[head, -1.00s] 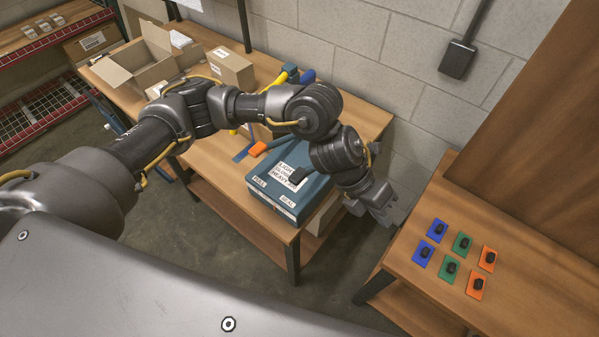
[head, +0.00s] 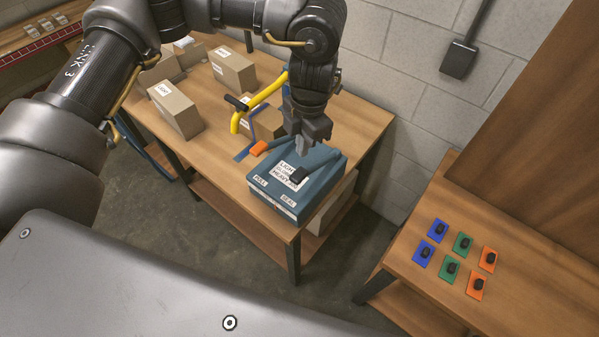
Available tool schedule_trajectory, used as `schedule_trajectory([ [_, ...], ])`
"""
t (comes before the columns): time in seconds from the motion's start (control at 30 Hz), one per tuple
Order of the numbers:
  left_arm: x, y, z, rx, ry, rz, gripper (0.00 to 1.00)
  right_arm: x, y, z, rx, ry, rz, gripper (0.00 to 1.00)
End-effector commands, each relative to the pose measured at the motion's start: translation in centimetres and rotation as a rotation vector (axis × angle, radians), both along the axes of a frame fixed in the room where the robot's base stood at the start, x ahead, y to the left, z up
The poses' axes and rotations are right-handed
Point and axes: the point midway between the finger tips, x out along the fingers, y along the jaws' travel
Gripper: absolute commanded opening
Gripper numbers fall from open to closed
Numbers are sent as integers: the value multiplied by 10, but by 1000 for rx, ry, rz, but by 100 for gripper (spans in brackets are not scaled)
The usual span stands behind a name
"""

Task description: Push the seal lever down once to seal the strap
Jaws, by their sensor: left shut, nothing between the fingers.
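The blue strapping machine (head: 325,180) stands at the front corner of the wooden table, with PULL and SEAL labels on its front. A lever with a black end (head: 300,175) lies over its top label on the SEAL side; I take it for the seal lever. A lever with an orange end (head: 258,148) sticks out at the left, on the PULL side. My left gripper (head: 301,150) is shut and empty, pointing down over the back part of the machine, close behind the black end. I cannot tell whether it touches the machine. My right gripper is out of view.
A yellow bent bar with a black grip (head: 238,103) stands left of my gripper, by a carton (head: 262,127). More cartons (head: 175,110) stand farther back on the table. A second table (head: 410,260) at the right carries coloured plates with black knobs. A gap separates the tables.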

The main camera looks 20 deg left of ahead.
Motion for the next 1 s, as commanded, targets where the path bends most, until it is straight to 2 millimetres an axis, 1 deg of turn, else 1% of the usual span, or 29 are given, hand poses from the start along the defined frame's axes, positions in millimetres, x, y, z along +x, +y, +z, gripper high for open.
schedule_trajectory([
  [0.17, -1, 0, -10, -1, 1, 0, 0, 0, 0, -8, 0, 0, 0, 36],
  [0.27, -2, 1, -20, -2, 1, 0, 0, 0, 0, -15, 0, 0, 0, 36],
  [0.63, -5, 4, -63, -3, 1, 1, 0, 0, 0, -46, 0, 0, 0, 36],
  [0.8, -6, 4, -70, -2, 0, 0, 0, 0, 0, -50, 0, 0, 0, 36],
  [1.0, -6, 4, -69, -3, 0, 0, 0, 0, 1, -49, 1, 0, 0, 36],
])
